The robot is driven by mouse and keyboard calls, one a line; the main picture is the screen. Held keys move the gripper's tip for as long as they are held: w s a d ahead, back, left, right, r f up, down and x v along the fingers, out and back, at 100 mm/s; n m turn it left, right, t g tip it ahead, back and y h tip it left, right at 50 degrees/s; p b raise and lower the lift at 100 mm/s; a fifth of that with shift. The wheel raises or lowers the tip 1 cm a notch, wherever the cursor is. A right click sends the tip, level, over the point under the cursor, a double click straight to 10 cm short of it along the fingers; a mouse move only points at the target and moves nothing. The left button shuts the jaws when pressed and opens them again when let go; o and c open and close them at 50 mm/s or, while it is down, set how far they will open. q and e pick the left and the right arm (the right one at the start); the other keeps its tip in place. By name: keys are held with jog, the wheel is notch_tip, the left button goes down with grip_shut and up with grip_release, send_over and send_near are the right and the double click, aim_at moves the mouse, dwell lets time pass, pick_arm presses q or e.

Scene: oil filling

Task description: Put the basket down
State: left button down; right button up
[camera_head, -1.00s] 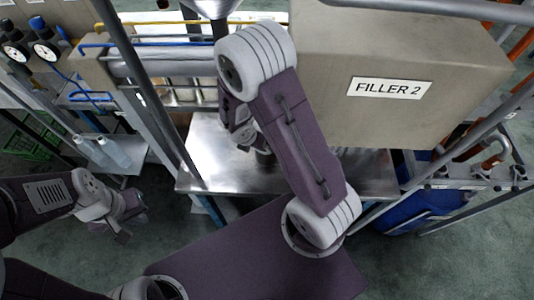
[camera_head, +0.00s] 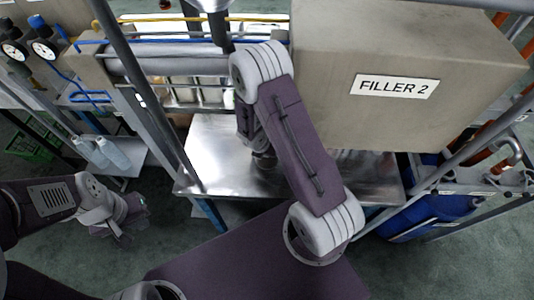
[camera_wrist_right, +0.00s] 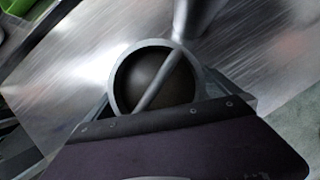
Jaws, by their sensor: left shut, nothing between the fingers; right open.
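The basket (camera_wrist_right: 152,82) shows in the right wrist view as a round grey container with a dark inside and a thin bar slanting across its mouth. It is over the shiny metal table (camera_wrist_right: 75,85); contact with the top cannot be judged. My right gripper (camera_wrist_right: 168,100) is open around or just beside the basket, with its fingers partly hidden. In the head view, my right arm covers most of the basket above the table (camera_head: 215,150). My left gripper (camera_head: 130,212) is shut and empty, low at the left, away from the table.
The large beige box labelled FILLER 2 (camera_head: 410,50) stands close behind and right of my right arm. Slanting metal posts (camera_head: 150,95) flank the table. Clear bottles (camera_head: 112,152) stand on a small shelf at left. Bare metal surface lies left of the right gripper.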

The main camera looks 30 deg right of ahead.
jog(key=shift+a, duration=0.1)
jog(key=c, duration=1.5)
jog(key=shift+r, duration=0.1)
jog(key=shift+c, duration=0.2)
jog(key=shift+r+p, duration=0.3)
jog(key=shift+r, duration=0.35)
notch_tip(320, 180, up, 3)
jog(key=shift+w+f+p, duration=0.1)
jog(key=shift+f+p, duration=0.1)
jog(key=shift+p, duration=0.35)
jog(key=s+a+b, duration=0.1)
jog(key=a, duration=0.1)
jog(key=s+a+f+b, duration=0.1)
jog(key=s+a, duration=0.1)
jog(key=shift+s+a+b, duration=0.1)
jog(key=shift+a+b, duration=0.1)
jog(key=shift+b, duration=0.1)
jog(key=s+a, duration=0.7)
jog(key=a, duration=0.3)
jog(key=shift+s+r+b, duration=0.25)
jog(key=shift+s+b, duration=0.05)
jog(key=shift+b, duration=0.05)
